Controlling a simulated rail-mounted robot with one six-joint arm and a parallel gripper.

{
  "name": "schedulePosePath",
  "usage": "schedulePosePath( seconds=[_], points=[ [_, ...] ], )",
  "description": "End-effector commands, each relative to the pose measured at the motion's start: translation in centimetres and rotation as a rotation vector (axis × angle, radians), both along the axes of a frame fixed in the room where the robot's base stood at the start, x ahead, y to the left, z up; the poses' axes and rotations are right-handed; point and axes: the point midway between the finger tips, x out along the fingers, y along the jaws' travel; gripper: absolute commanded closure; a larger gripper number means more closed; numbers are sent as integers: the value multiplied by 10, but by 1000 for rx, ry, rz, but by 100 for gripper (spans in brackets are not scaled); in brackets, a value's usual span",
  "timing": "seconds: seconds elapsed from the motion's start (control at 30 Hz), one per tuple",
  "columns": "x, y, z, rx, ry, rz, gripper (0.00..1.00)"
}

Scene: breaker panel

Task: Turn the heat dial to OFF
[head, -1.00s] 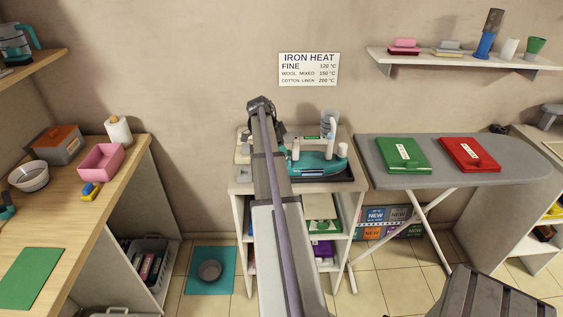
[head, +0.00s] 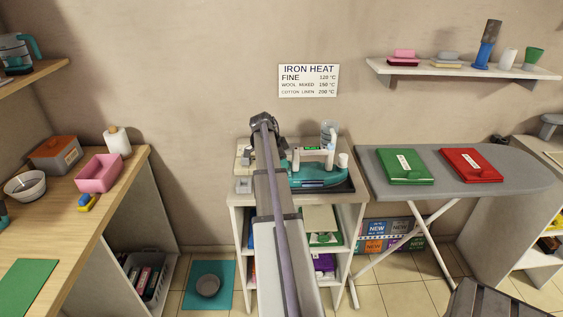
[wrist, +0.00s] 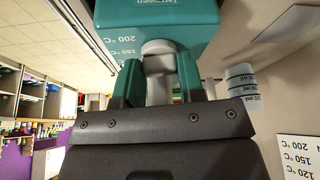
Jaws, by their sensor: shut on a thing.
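The heat dial (wrist: 158,48) is a pale grey knob on the teal iron unit (wrist: 150,20) in the wrist view. Temperature marks, including 200 °C and 150, show on the unit beside it. My gripper (wrist: 160,72) has its two teal-and-grey fingers on either side of the knob and is shut on it. The dial's pointer and exact setting cannot be read. In the head view, the teal iron (head: 318,175) sits on a small shelf unit, and my arm hides the dial and fingertips.
The IRON HEAT sign (head: 308,81) hangs on the wall above. A clear cup (head: 329,131) stands behind the iron. To the right is an ironing board (head: 520,180) with a green folder (head: 405,168) and a red folder (head: 471,165). A wooden counter (head: 50,245) is at left.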

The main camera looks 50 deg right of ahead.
Motion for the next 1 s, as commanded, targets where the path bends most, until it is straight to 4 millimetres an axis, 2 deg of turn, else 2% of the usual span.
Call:
schedulePosePath(
  seconds=[0.2, 0.47, 0.5, 0.7, 0.77, 1.0],
  points=[
    [-3, 2, 0, 0, 0, 215, 87],
    [-2, 1, 0, 0, 0, 240, 88],
    [-2, 1, 0, 0, 0, 240, 63],
    [-1, 1, 0, 0, 0, 239, 44],
    [-2, 1, 0, 0, 0, 239, 38],
    [-1, 1, 1, 0, 0, 239, 38]
  ],
)
